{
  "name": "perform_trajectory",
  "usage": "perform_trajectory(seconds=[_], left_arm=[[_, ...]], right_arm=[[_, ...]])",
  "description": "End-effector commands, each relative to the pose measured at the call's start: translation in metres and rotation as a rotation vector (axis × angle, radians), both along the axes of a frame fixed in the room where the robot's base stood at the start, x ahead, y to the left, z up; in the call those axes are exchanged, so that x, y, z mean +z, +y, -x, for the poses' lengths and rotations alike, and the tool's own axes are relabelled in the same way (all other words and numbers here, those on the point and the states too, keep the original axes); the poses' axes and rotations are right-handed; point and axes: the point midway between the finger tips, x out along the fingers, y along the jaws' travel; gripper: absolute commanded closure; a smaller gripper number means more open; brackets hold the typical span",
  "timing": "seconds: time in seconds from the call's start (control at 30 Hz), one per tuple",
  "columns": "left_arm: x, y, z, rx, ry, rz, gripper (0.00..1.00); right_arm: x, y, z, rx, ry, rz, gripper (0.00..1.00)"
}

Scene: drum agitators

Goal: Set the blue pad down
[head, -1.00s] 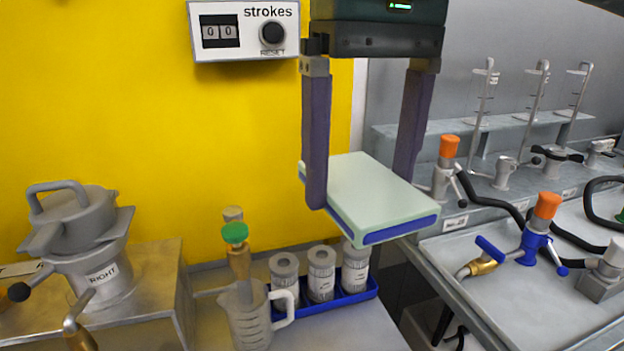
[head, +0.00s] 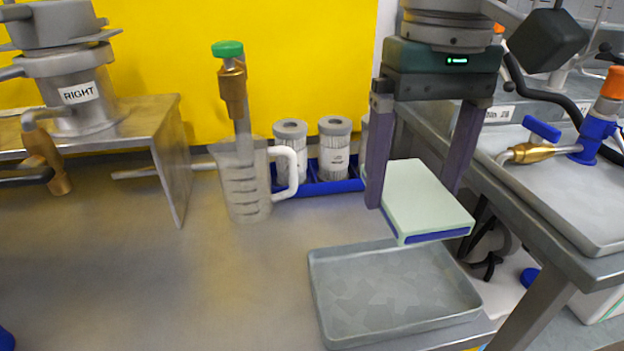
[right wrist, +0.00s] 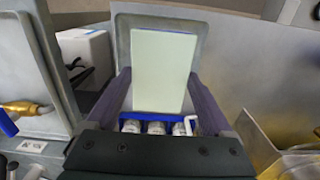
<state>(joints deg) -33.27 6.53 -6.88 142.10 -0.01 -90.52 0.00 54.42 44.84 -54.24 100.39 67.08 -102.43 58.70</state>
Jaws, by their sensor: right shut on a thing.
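The blue pad (head: 425,205) is a flat block with a pale green top and a blue lower edge. My right gripper (head: 412,196) is shut on it, one finger at each side, and holds it roughly level in the air. In the head view the pad is over the back part of a shallow grey tray (head: 330,290), with a gap that I cannot measure. In the right wrist view the pad (right wrist: 160,70) is between the fingers and hides much of the tray (right wrist: 123,42). My left gripper is not in view.
A measuring jug (head: 243,190) stands left of the tray, under a green-capped brass tap (head: 232,80). Behind is a blue rack (head: 320,188) with white cartridges. A metal bench (head: 560,200) with a blue valve rises at the right.

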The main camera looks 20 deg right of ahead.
Motion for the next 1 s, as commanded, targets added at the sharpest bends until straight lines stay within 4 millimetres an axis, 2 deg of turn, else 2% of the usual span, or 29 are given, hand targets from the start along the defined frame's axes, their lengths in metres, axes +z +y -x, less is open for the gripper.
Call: perform_trajectory(seconds=[0.03,0.1,0.2,0.3,0.57,0.77,1.0], left_arm=[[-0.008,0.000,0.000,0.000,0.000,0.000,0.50],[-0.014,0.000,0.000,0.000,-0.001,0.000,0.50],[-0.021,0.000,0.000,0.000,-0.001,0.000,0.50],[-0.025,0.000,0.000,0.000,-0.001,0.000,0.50],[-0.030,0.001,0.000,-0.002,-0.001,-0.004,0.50],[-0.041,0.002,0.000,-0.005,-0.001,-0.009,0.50],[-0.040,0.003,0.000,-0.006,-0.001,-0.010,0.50]], right_arm=[[-0.020,-0.001,0.001,-0.002,0.005,0.002,0.76],[-0.041,0.000,0.001,-0.002,0.003,0.001,0.76],[-0.066,0.000,0.001,0.000,0.002,0.001,0.76],[-0.084,0.000,0.000,0.000,0.001,0.001,0.76],[-0.104,0.000,0.000,0.000,-0.001,0.000,0.76],[-0.136,0.000,0.000,0.001,0.001,0.001,0.76],[-0.137,0.000,0.000,0.001,-0.002,0.000,0.76]])
